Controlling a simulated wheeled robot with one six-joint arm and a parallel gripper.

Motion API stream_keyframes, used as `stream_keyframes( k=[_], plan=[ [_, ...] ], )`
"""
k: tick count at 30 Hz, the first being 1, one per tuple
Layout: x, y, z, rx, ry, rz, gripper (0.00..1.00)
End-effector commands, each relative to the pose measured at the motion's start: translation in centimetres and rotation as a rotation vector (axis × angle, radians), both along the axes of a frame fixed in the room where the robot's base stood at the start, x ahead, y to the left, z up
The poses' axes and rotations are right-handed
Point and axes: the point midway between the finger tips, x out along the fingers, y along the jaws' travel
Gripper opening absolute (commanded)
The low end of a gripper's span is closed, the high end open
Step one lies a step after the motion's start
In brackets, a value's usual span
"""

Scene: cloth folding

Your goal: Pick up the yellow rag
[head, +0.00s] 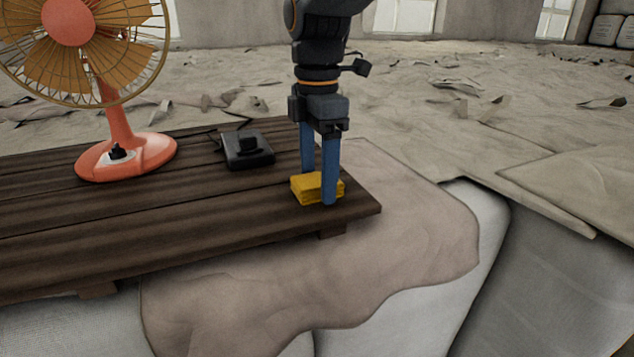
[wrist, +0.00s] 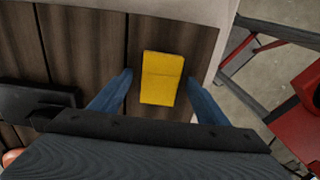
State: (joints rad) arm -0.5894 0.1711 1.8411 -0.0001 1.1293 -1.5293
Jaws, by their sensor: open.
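The yellow rag (head: 309,188) is a small folded block lying flat near the right end of the dark wooden board in the head view. It also shows whole in the wrist view (wrist: 161,78). My gripper (head: 318,187) points down at it with two blue fingers. In the wrist view my gripper (wrist: 160,92) is open, one finger on each side of the rag, with gaps visible between rag and fingers. In the head view the near finger covers part of the rag's right side.
The dark wooden board (head: 190,222) carries an orange fan (head: 112,145) at left and a black device (head: 247,149) left of the rag. The board's right edge is close to the rag. A brownish cloth (head: 400,220) lies under the board. A red object (wrist: 300,115) shows in the wrist view.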

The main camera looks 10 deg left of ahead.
Motion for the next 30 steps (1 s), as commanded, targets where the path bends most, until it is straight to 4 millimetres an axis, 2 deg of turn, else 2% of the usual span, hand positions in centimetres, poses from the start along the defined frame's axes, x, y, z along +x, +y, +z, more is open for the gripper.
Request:
stream_keyframes(
  k=[5, 8, 13, 14, 23, 26, 30],
  plan=[
    [0.0, 0.1, -0.1, 0.000, 0.000, 0.001, 0.69],
    [0.0, 0.1, -0.1, 0.000, 0.000, 0.002, 0.55],
    [0.0, 0.1, 0.0, 0.000, 0.000, 0.002, 0.27],
    [0.0, 0.1, 0.0, 0.000, 0.000, 0.002, 0.25],
    [0.0, 0.1, 0.5, 0.001, -0.001, 0.002, 0.25],
    [0.0, 0.2, 1.7, 0.002, -0.003, 0.002, 0.25],
    [0.1, 0.2, 4.5, 0.003, -0.004, 0.003, 0.25]
  ],
)
